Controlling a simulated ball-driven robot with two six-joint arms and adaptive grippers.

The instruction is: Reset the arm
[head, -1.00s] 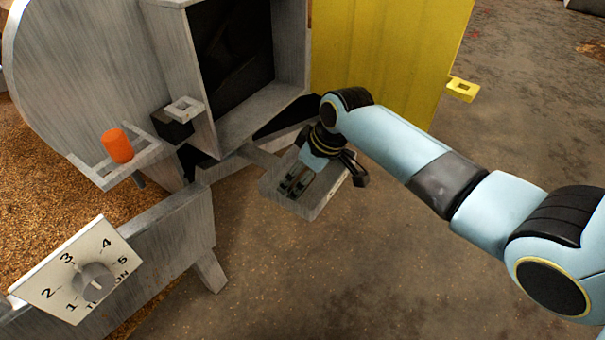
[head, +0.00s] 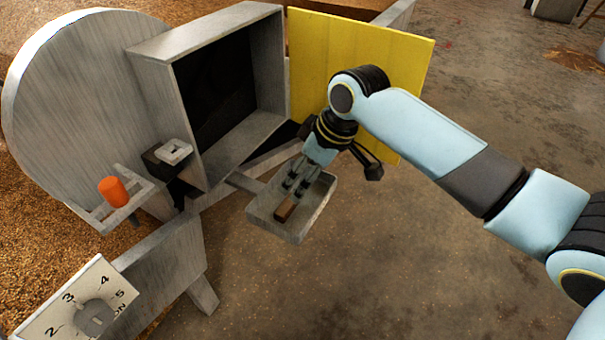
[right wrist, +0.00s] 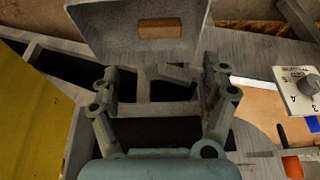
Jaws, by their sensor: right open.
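My right gripper (head: 296,186) is over the back part of a small grey metal tray (head: 258,216). Its two fingers are spread and empty in the right wrist view (right wrist: 163,80). A small brown block (head: 285,208) lies in the tray, just in front of the fingertips and apart from them. The block also shows in the right wrist view (right wrist: 160,29), beyond the fingers. My left gripper is not in view.
A grey box with a dark opening (head: 222,95) stands behind left, with a yellow panel (head: 335,50) beside it. An orange cylinder (head: 112,191) and a numbered dial (head: 95,315) are at the left. The floor (head: 420,270) at right is clear.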

